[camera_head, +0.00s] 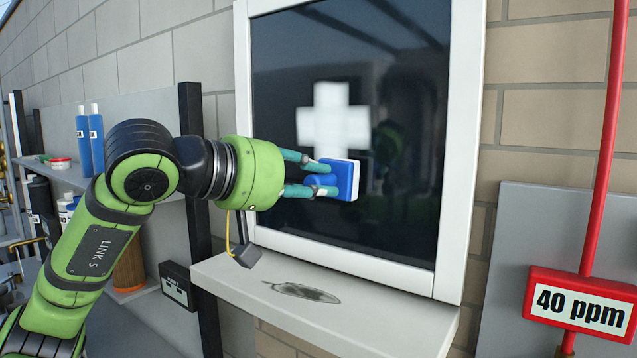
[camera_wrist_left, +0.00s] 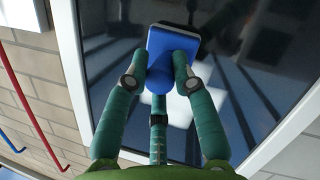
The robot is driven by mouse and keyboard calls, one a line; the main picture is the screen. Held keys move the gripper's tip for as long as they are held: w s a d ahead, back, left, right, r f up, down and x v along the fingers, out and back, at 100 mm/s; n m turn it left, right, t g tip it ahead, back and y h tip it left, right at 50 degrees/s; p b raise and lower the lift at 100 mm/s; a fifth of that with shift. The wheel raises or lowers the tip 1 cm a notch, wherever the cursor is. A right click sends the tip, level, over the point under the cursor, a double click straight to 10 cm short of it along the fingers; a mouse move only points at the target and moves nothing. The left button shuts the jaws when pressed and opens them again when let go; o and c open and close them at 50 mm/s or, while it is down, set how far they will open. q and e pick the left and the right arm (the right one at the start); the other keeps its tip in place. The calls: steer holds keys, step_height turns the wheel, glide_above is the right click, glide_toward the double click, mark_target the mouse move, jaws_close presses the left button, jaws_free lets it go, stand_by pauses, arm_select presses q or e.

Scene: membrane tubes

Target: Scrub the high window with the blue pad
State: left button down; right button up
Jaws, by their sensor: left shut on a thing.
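The high window (camera_head: 400,95) is a dark pane in a white frame, with a pale cross-shaped patch on it. My left gripper (camera_head: 318,179) is in front of the pane, its teal fingers shut on the blue pad (camera_head: 346,180). The pad has a pale face turned toward the glass. I cannot tell whether that face touches the pane. In the left wrist view the blue pad (camera_wrist_left: 173,42) sits between the fingertips of my left gripper (camera_wrist_left: 158,75), with the dark pane (camera_wrist_left: 240,70) behind it. My right gripper is not in view.
A white sill (camera_head: 330,310) with a grey smudge-like shape juts out below the window. A red pipe (camera_head: 605,140) with a "40 ppm" sign (camera_head: 581,307) stands at the right. Blue bottles (camera_head: 90,140) stand on a shelf at the left, beside a dark post (camera_head: 192,240).

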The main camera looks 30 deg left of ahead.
arm_select(q)
steer(key=shift+s+a+b, duration=0.2)
steer(key=shift+s+b, duration=0.05)
steer(key=shift+s, duration=1.2)
steer(key=shift+s+a+b, duration=0.2)
steer(key=shift+s+b, duration=0.05)
steer(key=shift+s, duration=1.2)
steer(key=shift+w, duration=0.15)
steer(key=c, duration=2)
jaws_free()
steer(key=w, duration=0.2)
steer(key=w+p, duration=0.1)
steer(key=w, duration=0.1)
steer(key=w+d+p, duration=0.1)
steer(key=w, duration=0.2)
steer(key=shift+r, duration=0.1)
steer(key=shift+s+r+p, duration=0.1)
steer(key=shift+r+p, duration=0.4)
steer(key=shift+r, duration=0.25)
jaws_close()
steer(key=shift+r, duration=0.25)
